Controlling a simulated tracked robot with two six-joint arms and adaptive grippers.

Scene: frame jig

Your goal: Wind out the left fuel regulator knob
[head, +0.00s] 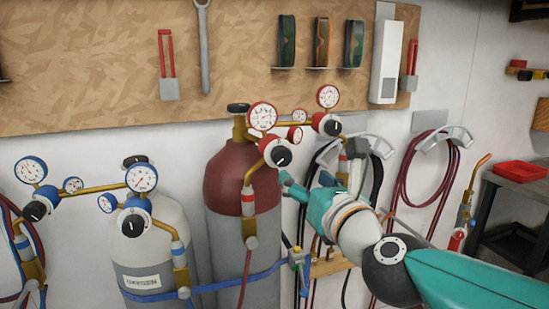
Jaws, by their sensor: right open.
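The fuel regulator sits on the dark red cylinder (222,170), with red-rimmed gauges and two black knobs. The left fuel knob (281,156) is on the regulator body nearer me, under a large gauge (262,117). The right fuel knob (331,126) is farther right and higher. My right gripper (303,182), teal, comes in from the lower right. It is open, with its fingertips just below and right of the left fuel knob. I cannot tell whether a finger touches the knob. My left gripper is out of view.
A grey-white cylinder (150,232) with blue-rimmed gauges and black knobs stands at left. A blue strap (222,286) crosses both cylinders. Hoses (437,185) hang on wall hooks behind my right arm. A bench (515,183) stands at far right.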

